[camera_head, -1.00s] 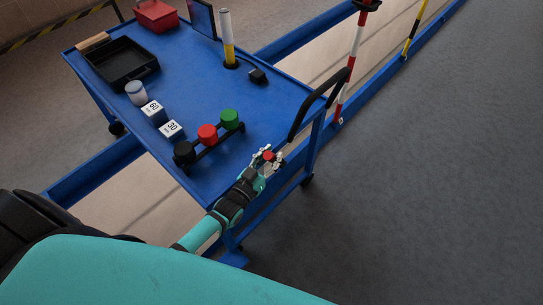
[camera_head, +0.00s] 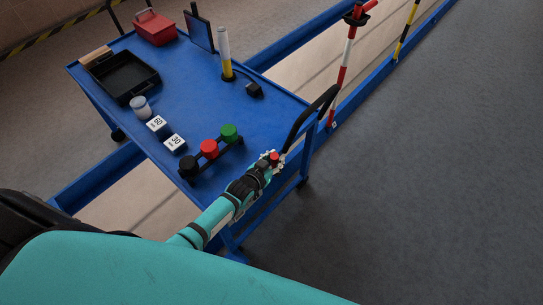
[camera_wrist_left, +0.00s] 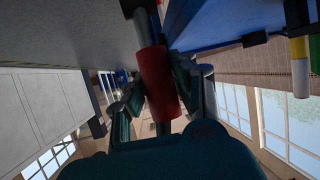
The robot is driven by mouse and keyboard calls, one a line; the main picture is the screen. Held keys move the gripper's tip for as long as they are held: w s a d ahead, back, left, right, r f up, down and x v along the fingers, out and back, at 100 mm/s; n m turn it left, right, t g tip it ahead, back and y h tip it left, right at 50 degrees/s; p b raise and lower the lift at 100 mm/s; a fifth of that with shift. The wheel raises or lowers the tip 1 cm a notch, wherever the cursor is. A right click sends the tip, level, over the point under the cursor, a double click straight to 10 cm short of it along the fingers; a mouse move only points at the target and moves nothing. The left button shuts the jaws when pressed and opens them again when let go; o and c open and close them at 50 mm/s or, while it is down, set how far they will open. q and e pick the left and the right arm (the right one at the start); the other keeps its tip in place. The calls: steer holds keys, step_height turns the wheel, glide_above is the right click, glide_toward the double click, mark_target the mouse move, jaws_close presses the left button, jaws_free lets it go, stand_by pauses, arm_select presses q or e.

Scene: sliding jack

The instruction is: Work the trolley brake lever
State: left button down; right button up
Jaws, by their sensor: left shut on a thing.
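The blue trolley (camera_head: 200,105) stands ahead of me in the head view. The brake lever has a red grip (camera_head: 274,156) near the trolley's front right corner, beside the black push handle (camera_head: 305,120). My left gripper (camera_head: 271,160) is at this red grip. In the left wrist view the red grip (camera_wrist_left: 158,80) lies on a grey rod between the fingers of my left gripper (camera_wrist_left: 158,95), which are closed on it. The lever's lower end is hidden in the head view. My right gripper is not in view.
On the trolley are black, red (camera_head: 209,148) and green knobs on a bar, two numbered blocks (camera_head: 175,142), a white cup (camera_head: 140,106), a black tray (camera_head: 152,78), a red box (camera_head: 155,28) and a yellow-white post (camera_head: 226,60). Grey floor right of the trolley is clear.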

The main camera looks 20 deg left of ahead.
arm_select(q)
steer(key=shift+w+d+r+g+p, duration=0.2)
steer(key=shift+w+d+g+p, duration=0.1)
steer(key=shift+w+g+p, duration=0.4)
steer(key=shift+w+f+g+p, duration=0.1)
steer(key=shift+f+g+p, duration=0.1)
steer(key=shift+g+p, duration=0.2)
steer(key=c, duration=1)
jaws_free()
steer(key=v, duration=1.2)
steer(key=shift+d, duration=0.25)
